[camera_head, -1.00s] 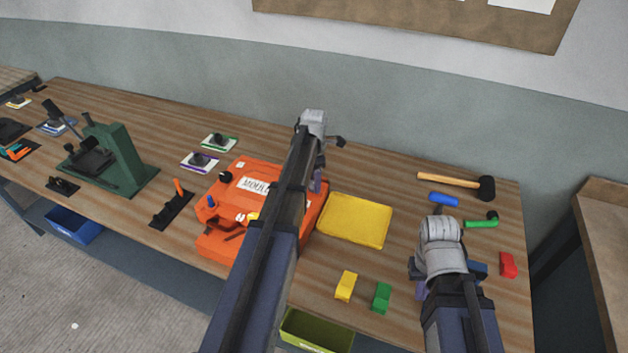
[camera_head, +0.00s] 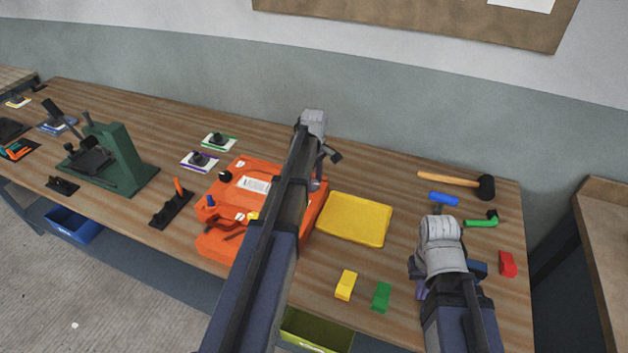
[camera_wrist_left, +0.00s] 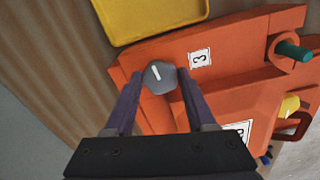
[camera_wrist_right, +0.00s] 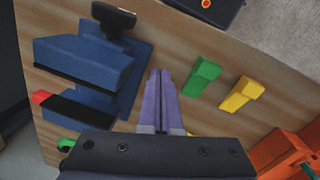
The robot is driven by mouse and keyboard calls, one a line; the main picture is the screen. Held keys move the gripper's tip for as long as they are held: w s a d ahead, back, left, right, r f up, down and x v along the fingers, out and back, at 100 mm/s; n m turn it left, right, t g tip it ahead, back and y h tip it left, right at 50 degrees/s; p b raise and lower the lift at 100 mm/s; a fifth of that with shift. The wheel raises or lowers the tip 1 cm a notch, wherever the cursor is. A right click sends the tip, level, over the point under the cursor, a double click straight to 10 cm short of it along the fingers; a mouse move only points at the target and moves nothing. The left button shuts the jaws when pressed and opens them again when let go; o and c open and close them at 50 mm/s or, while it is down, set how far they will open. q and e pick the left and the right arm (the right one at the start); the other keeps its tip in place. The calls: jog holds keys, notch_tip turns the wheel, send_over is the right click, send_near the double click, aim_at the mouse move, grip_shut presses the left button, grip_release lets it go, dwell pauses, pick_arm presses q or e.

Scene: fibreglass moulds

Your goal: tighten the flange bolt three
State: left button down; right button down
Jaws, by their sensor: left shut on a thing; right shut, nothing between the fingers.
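The orange mould (camera_head: 262,170) lies on the bench, partly hidden behind my left arm in the head view. In the left wrist view, a grey hexagonal bolt head (camera_wrist_left: 160,74) with a white line sits at the flange's edge, beside a label (camera_wrist_left: 200,59) marked 3. My left gripper (camera_head: 318,184) is shut on this bolt head, one purple finger on each side. My right gripper (camera_wrist_right: 161,80) is shut and empty, low over the bench's right part. Its fingertips are mostly hidden in the head view.
A yellow tray (camera_head: 355,218) lies right of the mould. Yellow (camera_head: 346,285) and green (camera_head: 381,297) blocks lie near the front edge. A blue vise-like fixture (camera_wrist_right: 85,60) is close to my right gripper. A hammer (camera_head: 455,182) lies at the back right.

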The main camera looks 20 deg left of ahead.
pick_arm(q)
jog(key=m, duration=0.4)
jog(key=shift+m, duration=0.3)
jog(key=m, duration=0.4)
jog(key=shift+s+a+m, duration=0.1)
jog(key=shift+m, duration=0.2)
jog(key=m, duration=0.4)
jog(key=shift+m, duration=0.3)
jog(key=m, duration=0.4)
jog(key=shift+a, duration=0.1)
jog(key=m, duration=0.5)
jog(key=shift+a, duration=0.1)
jog(key=m, duration=0.4)
jog(key=shift+m, duration=0.3)
jog(key=m, duration=0.4)
jog(key=shift+m, duration=2.5)
